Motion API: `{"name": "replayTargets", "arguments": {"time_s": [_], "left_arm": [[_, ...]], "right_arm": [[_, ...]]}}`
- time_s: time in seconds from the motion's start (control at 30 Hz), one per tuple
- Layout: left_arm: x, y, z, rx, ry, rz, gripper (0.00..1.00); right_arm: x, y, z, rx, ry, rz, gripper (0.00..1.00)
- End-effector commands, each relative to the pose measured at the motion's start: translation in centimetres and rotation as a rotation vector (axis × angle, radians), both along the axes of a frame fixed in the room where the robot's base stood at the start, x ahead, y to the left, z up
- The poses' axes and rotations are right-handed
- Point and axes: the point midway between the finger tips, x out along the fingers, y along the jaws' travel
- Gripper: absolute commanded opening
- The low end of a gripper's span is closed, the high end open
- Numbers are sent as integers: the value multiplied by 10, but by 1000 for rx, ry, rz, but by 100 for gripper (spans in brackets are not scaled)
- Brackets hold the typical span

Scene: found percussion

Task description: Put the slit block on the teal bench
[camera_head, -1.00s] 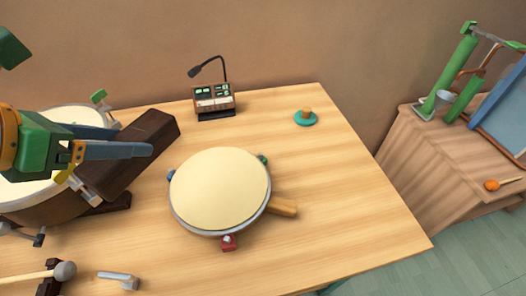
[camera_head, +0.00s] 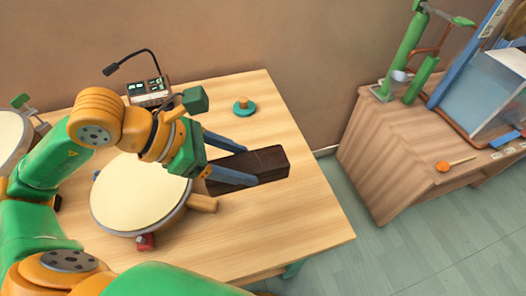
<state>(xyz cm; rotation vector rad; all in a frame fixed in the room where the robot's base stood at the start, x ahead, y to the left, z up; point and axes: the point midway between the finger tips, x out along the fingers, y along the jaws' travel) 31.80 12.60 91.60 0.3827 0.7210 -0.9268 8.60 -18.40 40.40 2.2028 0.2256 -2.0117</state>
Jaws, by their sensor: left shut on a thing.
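The slit block, a long dark brown wooden block (camera_head: 268,160), is at the right part of the light wooden table (camera_head: 300,215). My left gripper (camera_head: 247,163) is shut on it, with one blue finger along each side. The fingers and wrist hide part of the block's left end. I cannot tell whether the block touches the tabletop or hangs just above it. A teal leg (camera_head: 292,269) shows under the table's front edge. No separate teal bench is clear in view. My right gripper is not in view.
A round cream drum (camera_head: 130,205) with a wooden handle lies left of the block. A teal disc with a wooden knob (camera_head: 244,107) and a small device with a bent microphone (camera_head: 148,90) stand behind. A wooden cabinet (camera_head: 385,150) stands right, across a floor gap.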

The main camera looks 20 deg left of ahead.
Motion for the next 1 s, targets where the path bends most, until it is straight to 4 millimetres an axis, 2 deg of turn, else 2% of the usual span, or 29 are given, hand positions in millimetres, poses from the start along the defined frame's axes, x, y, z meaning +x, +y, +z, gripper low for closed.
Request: {"name": "replayTargets", "arguments": {"time_s": [0.03,0.1,0.2,0.3,0.47,0.63,1.0], "left_arm": [[7,-2,5,-7,3,1,0],[23,-6,-4,-9,2,-1,0],[39,-9,-31,-4,5,1,0],[55,-12,-50,-4,4,1,0],[71,-15,-69,-3,2,2,0],[72,-14,-99,0,3,2,0],[73,-14,-106,0,-2,2,0]], "right_arm": [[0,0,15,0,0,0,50],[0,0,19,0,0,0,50],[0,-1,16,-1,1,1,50],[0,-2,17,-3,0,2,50],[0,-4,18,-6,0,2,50],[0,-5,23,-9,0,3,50],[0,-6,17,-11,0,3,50]]}}
